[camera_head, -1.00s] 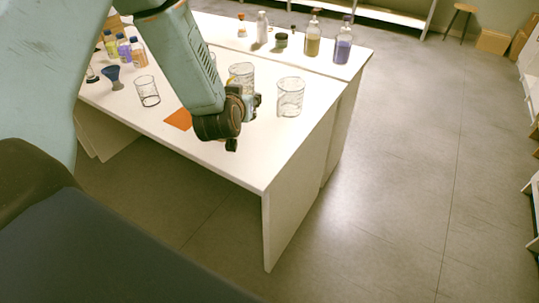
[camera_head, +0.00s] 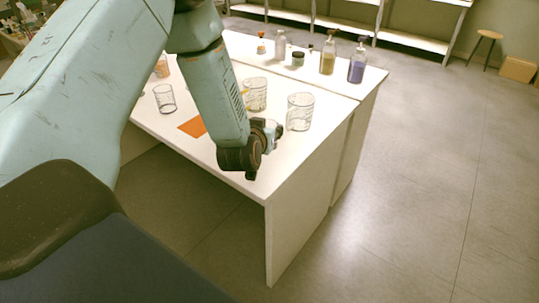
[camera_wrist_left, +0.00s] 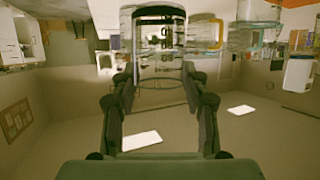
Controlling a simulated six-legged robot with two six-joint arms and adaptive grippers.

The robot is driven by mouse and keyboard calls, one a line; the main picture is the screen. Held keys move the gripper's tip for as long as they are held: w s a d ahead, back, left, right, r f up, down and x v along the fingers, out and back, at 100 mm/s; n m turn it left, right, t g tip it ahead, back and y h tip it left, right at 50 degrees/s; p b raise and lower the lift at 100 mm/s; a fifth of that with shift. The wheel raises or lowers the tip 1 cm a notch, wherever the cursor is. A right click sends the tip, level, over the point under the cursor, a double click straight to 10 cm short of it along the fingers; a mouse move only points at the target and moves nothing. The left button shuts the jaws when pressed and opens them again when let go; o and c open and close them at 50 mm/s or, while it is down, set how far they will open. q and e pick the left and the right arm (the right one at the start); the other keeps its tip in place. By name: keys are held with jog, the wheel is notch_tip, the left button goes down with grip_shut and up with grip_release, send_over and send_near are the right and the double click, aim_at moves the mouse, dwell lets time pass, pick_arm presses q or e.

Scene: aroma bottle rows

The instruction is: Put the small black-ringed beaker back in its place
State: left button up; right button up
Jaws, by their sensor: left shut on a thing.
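My left gripper (camera_head: 270,136) is over the front right part of the white table (camera_head: 285,165), in front of the clear beakers. In the wrist view my left gripper (camera_wrist_left: 160,82) is shut on a small clear beaker (camera_wrist_left: 160,48) with a black ring and dark marks. In the head view my own wrist mostly hides this beaker. An orange square (camera_head: 193,126) lies bare on the table, left of the gripper. My right gripper is not in view.
Clear beakers stand on the table: one right of the gripper (camera_head: 300,111), one behind it (camera_head: 255,94) and one at left (camera_head: 165,98). Bottles, including a purple one (camera_head: 357,62), line the back.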

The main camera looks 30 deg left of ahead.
pick_arm(q)
notch_tip(320, 180, down, 2)
jog(key=shift+w+f, duration=0.1)
jog(key=shift+f, duration=0.15)
jog(key=shift+a+f+b, duration=0.2)
jog(key=shift+f+b, duration=0.1)
jog(key=shift+f, duration=0.3)
notch_tip(320, 180, down, 2)
jog(key=shift+d+f+b, duration=0.1)
jog(key=shift+b, duration=0.25)
jog(key=shift+f, duration=0.35)
jog(key=shift+f, duration=0.15)
jog(key=o, duration=1)
jog(key=shift+c, duration=0.2)
jog(key=o, duration=0.4)
jog(key=shift+c, duration=0.2)
